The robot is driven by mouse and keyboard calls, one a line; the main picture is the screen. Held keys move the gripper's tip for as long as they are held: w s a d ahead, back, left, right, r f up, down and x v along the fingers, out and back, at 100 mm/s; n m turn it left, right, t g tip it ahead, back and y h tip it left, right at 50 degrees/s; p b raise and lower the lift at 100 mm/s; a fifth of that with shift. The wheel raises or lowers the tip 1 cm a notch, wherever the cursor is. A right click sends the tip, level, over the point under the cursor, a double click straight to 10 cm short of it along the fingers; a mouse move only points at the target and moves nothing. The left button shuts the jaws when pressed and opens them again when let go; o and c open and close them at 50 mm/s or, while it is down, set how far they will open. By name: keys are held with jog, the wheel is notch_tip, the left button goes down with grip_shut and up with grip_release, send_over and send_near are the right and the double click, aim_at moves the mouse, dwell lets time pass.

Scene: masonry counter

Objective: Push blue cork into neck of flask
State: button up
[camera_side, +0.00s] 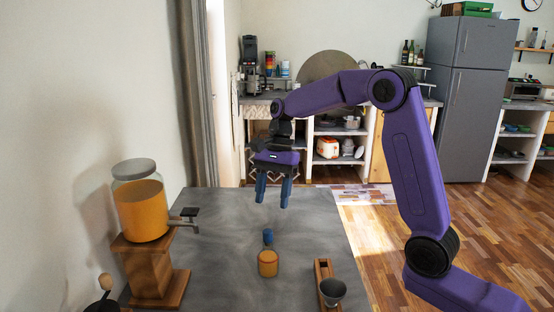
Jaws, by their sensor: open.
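A small blue cork (268,237) is on the grey counter, just behind a short orange round vessel (268,264). I cannot tell whether the two touch. I see no clear flask neck; the orange vessel may be the flask, but it is too small to be sure. My gripper (272,201) hangs above the counter with its blue fingers pointing down. It is open and empty, above and apart from the blue cork.
A glass dispenser (142,210) of orange liquid stands on a wooden stand (152,272) at the left, its tap (186,219) reaching over the grey counter (225,235). A dark grey cup (332,293) is by a wooden holder (322,268) at the front right.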

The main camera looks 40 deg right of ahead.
jog(key=v, duration=0.9)
jog(key=shift+d, duration=0.1)
jog(key=s+a+f+n+h, duration=0.1)
jog(key=s+a+f+n, duration=0.25)
jog(key=s+n, duration=0.3)
jog(key=s+a+f+n+h, duration=0.1)
jog(key=s+a+f+n, duration=0.1)
jog(key=s+a+n, duration=0.35)
jog(key=s+d+f+n, duration=0.2)
jog(key=s+n, duration=0.2)
jog(key=s, duration=0.3)
jog(key=s+d+f+n+t, duration=0.1)
jog(key=s+f+n, duration=0.2)
jog(key=s+n, duration=0.2)
jog(key=s+d+f+n+h, duration=0.1)
jog(key=s+d+f+n, duration=0.1)
jog(key=s+n, duration=0.3)
jog(key=s, duration=0.4)
jog(key=shift+s+d+f+t, duration=0.2)
jog(key=shift+d+f+t, duration=0.1)
jog(key=shift+d, duration=0.05)
